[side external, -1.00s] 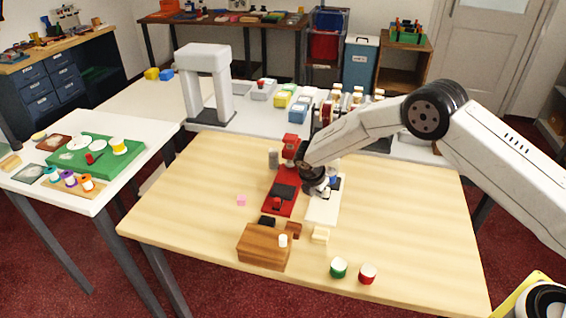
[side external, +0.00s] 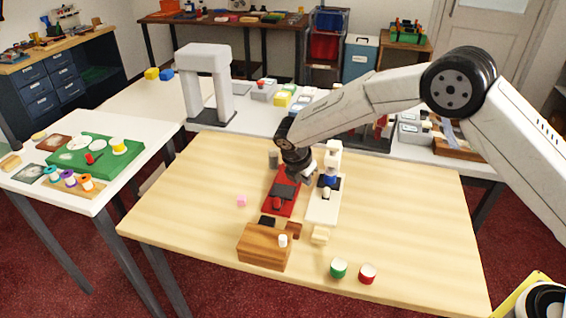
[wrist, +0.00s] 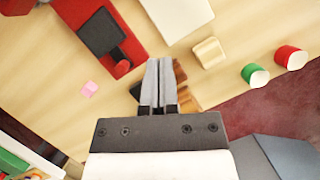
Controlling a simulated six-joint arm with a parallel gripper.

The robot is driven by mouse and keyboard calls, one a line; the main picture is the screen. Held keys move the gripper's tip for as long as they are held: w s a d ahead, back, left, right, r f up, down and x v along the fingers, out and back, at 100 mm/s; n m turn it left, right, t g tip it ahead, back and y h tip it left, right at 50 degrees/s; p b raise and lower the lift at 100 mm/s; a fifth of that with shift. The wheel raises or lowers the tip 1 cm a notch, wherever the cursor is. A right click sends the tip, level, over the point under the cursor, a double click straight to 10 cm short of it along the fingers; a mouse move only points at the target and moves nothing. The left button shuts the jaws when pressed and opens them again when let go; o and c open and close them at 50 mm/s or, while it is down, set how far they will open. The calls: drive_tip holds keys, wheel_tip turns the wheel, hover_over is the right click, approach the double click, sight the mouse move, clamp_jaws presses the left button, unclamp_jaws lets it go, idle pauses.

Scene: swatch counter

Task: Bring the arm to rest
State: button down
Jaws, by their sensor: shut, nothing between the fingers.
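My gripper (wrist: 159,88) is shut with nothing between its fingers. In the side external view it hangs over the back of the red device (side external: 281,191), and the fingers are hard to make out there. The red device (wrist: 107,38) and the edge of the white device (wrist: 178,16) lie beyond the fingertips in that view.
The white device (side external: 323,208) stands right of the red one. A wooden block (side external: 263,247), a pink cube (side external: 241,201), a green-sided cup (side external: 338,268) and a red-sided cup (side external: 367,274) are on the wooden table (side external: 420,230). A grey arch (side external: 206,85) stands behind. The table's right side is clear.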

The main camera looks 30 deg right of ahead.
drive_tip(key=s+d+r+m+y, duration=0.1)
drive_tip(key=s+d+r+m, duration=0.1)
drive_tip(key=s+m, duration=0.5)
drive_tip(key=s+d+r+m+y, duration=0.1)
drive_tip(key=s+d+r+m, duration=0.2)
drive_tip(key=s, duration=0.7)
drive_tip(key=s+d+r+m+t+y, duration=0.1)
drive_tip(key=s+d+r+m+y, duration=0.1)
drive_tip(key=s+d+m, duration=0.3)
drive_tip(key=s+m, duration=0.4)
drive_tip(key=m, duration=0.2)
drive_tip(key=shift+s+d+r+m, duration=0.3)
drive_tip(key=shift+r, duration=0.1)
